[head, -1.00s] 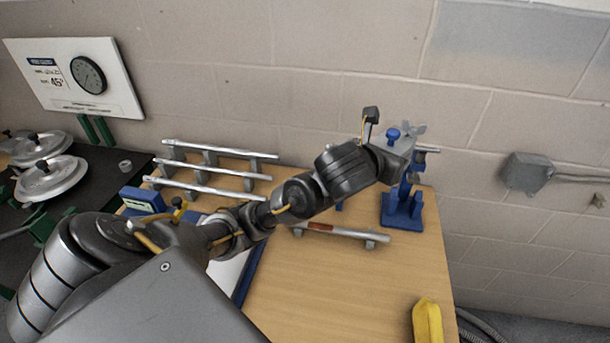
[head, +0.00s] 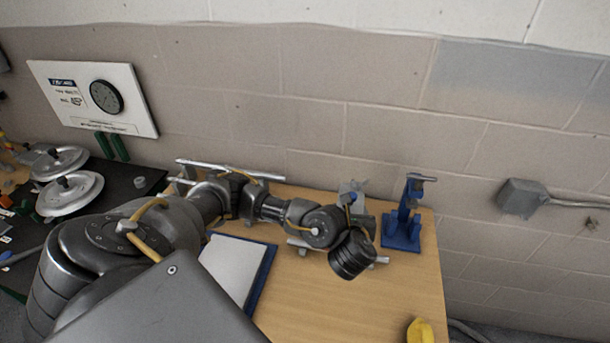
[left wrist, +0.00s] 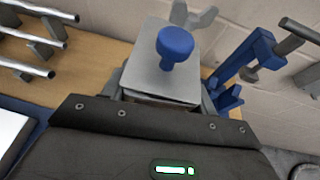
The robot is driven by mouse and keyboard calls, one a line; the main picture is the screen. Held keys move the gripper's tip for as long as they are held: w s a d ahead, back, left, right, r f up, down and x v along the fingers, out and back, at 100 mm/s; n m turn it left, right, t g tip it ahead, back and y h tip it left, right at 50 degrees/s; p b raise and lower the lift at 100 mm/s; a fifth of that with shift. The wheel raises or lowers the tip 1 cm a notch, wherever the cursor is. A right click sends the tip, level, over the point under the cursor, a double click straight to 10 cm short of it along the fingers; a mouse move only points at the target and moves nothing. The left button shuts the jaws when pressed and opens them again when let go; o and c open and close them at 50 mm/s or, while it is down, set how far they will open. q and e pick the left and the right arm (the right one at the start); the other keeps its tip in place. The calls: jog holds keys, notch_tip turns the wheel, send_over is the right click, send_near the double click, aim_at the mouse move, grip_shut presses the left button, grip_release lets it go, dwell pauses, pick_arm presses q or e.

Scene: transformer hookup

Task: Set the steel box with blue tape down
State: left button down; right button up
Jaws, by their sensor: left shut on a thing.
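My left gripper (left wrist: 163,98) is shut on a grey steel box (left wrist: 158,72), which fills the space between its fingers in the left wrist view. The box has a round blue knob on top and a grey wing-shaped piece at its far side. I see no blue tape on the faces in view. In the head view only a small part of the box (head: 353,187) shows behind my left wrist, left of a blue stand. The gripper's fingers are hidden there. I cannot tell whether the box touches the table. My right gripper is not in view.
The blue stand (head: 402,228) is at the table's back right. Metal rails (head: 230,171) lie at the back left. A white-and-blue panel (head: 236,270) lies left, and a yellow object (head: 420,331) at the front right. The wooden table (head: 330,310) is bare at the front middle.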

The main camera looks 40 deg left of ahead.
pick_arm(q)
jog(key=shift+s+a+f+n+g+y+p, duration=1.3)
jog(key=shift+s+a, duration=0.95)
jog(key=shift+a, duration=2.7)
jog(key=shift+n, duration=0.4)
jog(key=f+b+x, duration=0.1)
jog(key=b+x, duration=0.4)
jog(key=b, duration=0.1)
jog(key=d+b+x, duration=0.1)
jog(key=b+x, duration=0.4)
jog(key=b, duration=0.2)
jog(key=f+b+x, duration=0.1)
jog(key=b+x, duration=0.4)
jog(key=b, duration=0.1)
jog(key=shift+w+d+f+b, duration=0.1)
jog(key=shift+w+f+b, duration=0.05)
jog(key=shift+f+b, duration=0.25)
jog(key=shift+w+f, duration=0.2)
jog(key=shift+f, duration=0.05)
